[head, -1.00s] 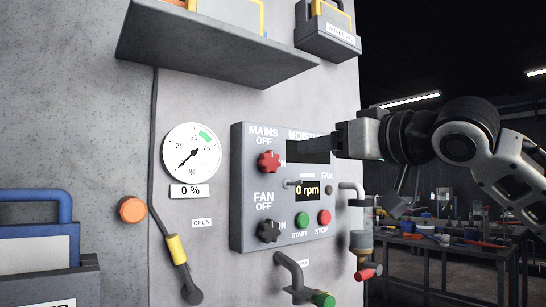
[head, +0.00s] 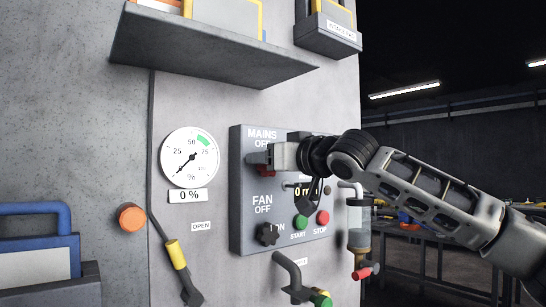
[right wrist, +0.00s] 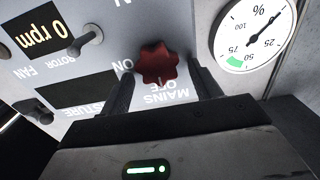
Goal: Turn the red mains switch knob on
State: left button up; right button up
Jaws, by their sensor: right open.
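The red mains knob (right wrist: 158,65) shows in the right wrist view between the two fingers of my right gripper (right wrist: 160,85), near their tips. The fingers are apart, one on each side of the knob, and I cannot tell whether either touches it. In the head view my right gripper (head: 272,156) is at the control panel's upper left and hides most of the knob (head: 256,158). The MAINS OFF label (head: 262,138) is partly visible above it. My left gripper is not in view.
The grey control panel (head: 240,220) also carries a black fan knob (head: 268,234), a green start button (head: 300,222) and a red stop button (head: 323,217). A dial gauge (head: 190,157) reading 0 % hangs to the left. A shelf (head: 205,55) juts out above.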

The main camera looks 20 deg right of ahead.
jog(key=c, duration=1)
jog(key=shift+o, duration=0.2)
pick_arm(q)
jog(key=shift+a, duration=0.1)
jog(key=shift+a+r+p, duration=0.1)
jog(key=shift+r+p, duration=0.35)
jog(key=shift+p, duration=0.5)
pick_arm(e)
jog(key=shift+w+d+f+m, duration=0.1)
jog(key=shift+d+f+m, duration=0.15)
jog(key=shift+m, duration=2.75)
jog(key=shift+w+d+f+m, duration=0.15)
jog(key=shift+f+m, duration=0.15)
jog(key=shift+m, duration=2.7)
jog(key=shift+d+f+m, duration=0.2)
jog(key=shift+f+m, duration=0.05)
jog(key=shift+m, duration=2.75)
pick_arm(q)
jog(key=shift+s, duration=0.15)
